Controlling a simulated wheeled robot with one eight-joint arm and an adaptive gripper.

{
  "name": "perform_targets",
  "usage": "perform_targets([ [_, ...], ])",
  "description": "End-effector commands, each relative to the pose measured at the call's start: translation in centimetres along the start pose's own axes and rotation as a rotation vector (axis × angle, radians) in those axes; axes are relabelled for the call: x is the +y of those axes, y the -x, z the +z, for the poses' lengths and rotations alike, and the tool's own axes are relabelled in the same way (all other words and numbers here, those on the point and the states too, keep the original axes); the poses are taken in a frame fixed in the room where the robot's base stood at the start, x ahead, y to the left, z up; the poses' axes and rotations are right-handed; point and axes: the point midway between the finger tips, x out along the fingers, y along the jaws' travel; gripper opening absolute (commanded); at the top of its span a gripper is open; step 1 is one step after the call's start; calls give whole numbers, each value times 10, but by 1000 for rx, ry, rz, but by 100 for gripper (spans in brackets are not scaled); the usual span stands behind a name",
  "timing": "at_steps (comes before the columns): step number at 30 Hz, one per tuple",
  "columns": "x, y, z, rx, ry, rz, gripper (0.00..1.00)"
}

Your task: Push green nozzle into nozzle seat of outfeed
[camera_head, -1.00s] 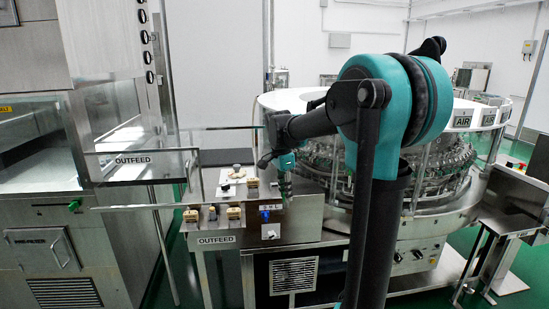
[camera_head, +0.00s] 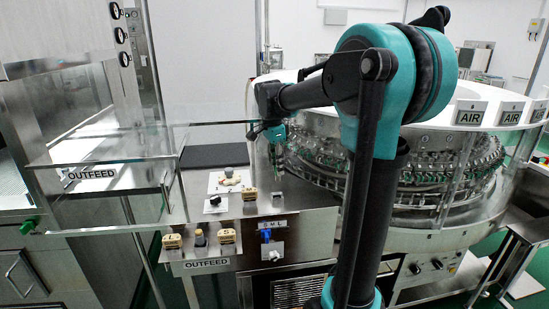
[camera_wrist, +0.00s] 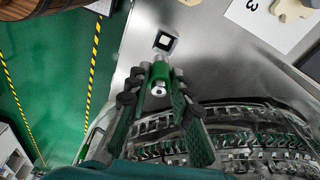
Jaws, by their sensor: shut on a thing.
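My gripper (camera_wrist: 159,78) is shut on the green nozzle (camera_wrist: 160,70) in the wrist view, with one finger on each side of it. The nozzle has a pale round end with a dark centre facing the camera. Beyond it, a black square with a white middle (camera_wrist: 165,41) lies on the steel top; I cannot tell if this is the nozzle seat. The nozzle looks apart from it. In the head view my gripper (camera_head: 276,150) is above the back right of the outfeed bench (camera_head: 310,218); the nozzle is too small to make out clearly.
The rotary washer (camera_head: 470,135) stands close to the right of my gripper, with rows of nozzles. Several tan fixtures (camera_head: 227,238) and a blue knob (camera_head: 266,236) are on the bench. Clear outfeed panels (camera_head: 110,175) stand at the left. A white plate with a tan piece (camera_wrist: 290,12) lies nearby.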

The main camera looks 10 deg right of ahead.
Motion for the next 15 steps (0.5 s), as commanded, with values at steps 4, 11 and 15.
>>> perform_targets([
  [4, 0, -2, 0, 0, 0, 0, 0],
  [11, 0, -18, 2, 0, 0, 0, 0],
  [15, 0, -30, 4, 0, 0, 0, 0],
])
